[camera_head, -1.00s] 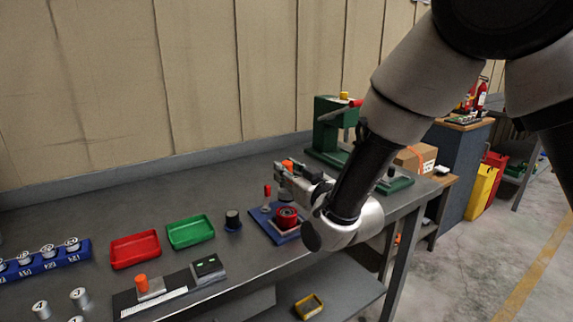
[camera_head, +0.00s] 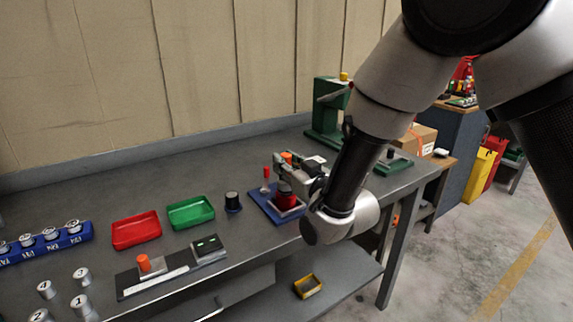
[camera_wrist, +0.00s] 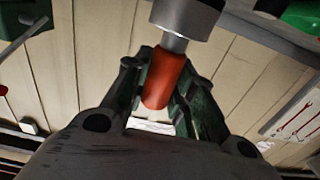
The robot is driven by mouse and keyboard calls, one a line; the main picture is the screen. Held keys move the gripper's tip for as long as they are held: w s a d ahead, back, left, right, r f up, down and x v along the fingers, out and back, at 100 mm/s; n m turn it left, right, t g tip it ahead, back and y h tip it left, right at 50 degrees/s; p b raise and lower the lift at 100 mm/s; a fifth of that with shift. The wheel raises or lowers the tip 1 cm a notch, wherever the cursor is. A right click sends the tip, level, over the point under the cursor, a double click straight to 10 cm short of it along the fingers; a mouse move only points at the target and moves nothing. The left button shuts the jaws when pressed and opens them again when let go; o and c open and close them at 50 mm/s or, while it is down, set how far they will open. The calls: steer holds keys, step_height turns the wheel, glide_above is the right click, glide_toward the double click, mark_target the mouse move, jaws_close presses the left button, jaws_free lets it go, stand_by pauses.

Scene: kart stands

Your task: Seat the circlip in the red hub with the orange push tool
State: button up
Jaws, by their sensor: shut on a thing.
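My gripper (camera_wrist: 158,95) is shut on the orange handle (camera_wrist: 163,78) of the push tool. The tool's metal shaft and wide grey head (camera_wrist: 187,14) stick out past the fingers in the wrist view. In the head view, the orange handle top (camera_head: 287,157) shows at my gripper (camera_head: 284,166), directly above the red hub (camera_head: 286,202). The hub stands on a blue board (camera_head: 262,205). The tool's head seems to be at or just over the hub's top; whether they touch is unclear. I cannot make out the circlip.
A small red-topped post (camera_head: 265,176) stands on the blue board, left of the hub. A dark cup (camera_head: 232,202), green tray (camera_head: 190,212) and red tray (camera_head: 136,232) lie further left. A green press (camera_head: 325,115) stands behind. An orange-topped block (camera_head: 145,264) is at front.

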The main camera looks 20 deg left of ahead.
steer(key=shift+f, duration=0.5)
stand_by(0.9)
steer(key=shift+r, duration=3.55)
steer(key=shift+f, duration=0.15)
